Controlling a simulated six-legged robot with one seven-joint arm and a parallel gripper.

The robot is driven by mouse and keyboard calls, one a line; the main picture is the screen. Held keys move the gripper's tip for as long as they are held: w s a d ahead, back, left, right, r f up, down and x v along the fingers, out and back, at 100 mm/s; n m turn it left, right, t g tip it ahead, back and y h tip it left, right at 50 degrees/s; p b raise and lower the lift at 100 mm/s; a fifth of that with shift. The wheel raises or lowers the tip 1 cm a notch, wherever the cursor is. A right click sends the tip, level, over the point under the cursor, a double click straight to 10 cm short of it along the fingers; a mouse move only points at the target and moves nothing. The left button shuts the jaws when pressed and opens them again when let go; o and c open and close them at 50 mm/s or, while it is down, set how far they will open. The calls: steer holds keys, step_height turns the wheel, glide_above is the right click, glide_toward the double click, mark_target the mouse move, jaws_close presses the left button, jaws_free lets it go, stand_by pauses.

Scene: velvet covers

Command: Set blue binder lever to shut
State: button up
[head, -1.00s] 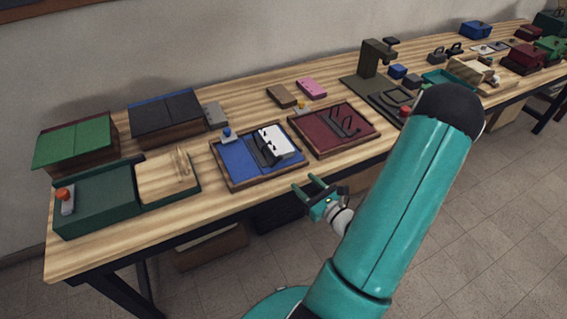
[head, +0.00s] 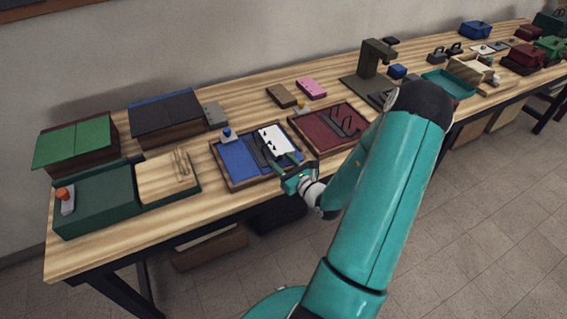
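The blue binder (head: 236,163) lies open in a wooden-edged tray at the front middle of the table. A white sheet (head: 273,138) lies on its right side, next to a dark lever mechanism (head: 257,150). The lever's exact position is too small to tell and is partly hidden by my gripper. I cannot tell whether a finger touches the lever.
A red binder (head: 312,136) with a dark mechanism lies just right. A blue knob (head: 227,134) stands behind the blue binder. A green box (head: 104,203) and a wooden board (head: 160,184) are left. A brown block (head: 281,96) and a pink block (head: 311,88) are behind.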

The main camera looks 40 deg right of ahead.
steer(key=c, duration=0.8)
steer(key=shift+s+d+f+m, duration=0.15)
steer(key=shift+f+m, duration=0.15)
steer(key=shift+m, duration=0.35)
steer(key=shift+d+f+m, duration=0.1)
steer(key=shift+f+m, duration=0.15)
steer(key=shift+m, duration=0.4)
steer(key=o, duration=1)
steer(key=shift+c, duration=0.2)
steer(key=shift+o, duration=0.2)
